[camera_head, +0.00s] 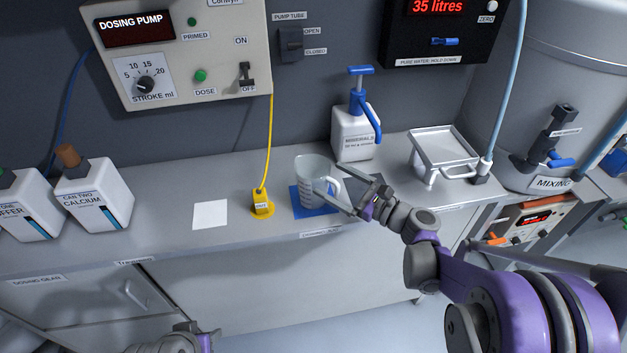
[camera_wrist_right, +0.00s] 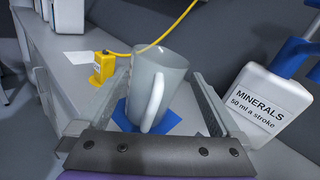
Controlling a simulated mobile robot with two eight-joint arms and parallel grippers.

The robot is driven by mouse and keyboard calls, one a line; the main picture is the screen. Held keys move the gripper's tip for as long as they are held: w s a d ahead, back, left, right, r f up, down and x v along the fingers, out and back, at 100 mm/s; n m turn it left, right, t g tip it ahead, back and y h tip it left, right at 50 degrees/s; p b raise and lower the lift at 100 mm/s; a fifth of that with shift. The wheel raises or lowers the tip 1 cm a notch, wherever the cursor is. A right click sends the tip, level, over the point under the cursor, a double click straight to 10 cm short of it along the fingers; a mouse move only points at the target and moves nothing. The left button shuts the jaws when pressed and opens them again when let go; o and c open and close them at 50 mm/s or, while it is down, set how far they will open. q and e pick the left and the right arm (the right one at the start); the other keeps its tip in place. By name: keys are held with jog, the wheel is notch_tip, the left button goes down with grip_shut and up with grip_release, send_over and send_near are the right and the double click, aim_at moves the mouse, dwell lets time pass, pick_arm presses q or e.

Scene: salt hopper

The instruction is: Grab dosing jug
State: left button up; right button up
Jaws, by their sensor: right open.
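The dosing jug (camera_head: 308,176), pale and translucent with a handle on its right side, stands upright on a blue mat (camera_head: 321,211) on the bench. My right gripper (camera_head: 329,180) is open at the jug's right side, by the handle. In the right wrist view the jug (camera_wrist_right: 157,82) stands between the two spread fingers of my gripper (camera_wrist_right: 160,78), its handle facing the palm. I cannot tell whether either finger touches it.
A white minerals bottle (camera_head: 354,136) with a blue pump stands behind and right of the jug. Can two (camera_head: 94,196) stands far left.

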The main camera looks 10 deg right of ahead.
jog(key=shift+w+a, duration=0.45)
jog(key=shift+w, duration=0.05)
jog(key=shift+s, duration=0.1)
jog(key=shift+c, duration=0.9)
grip_shut()
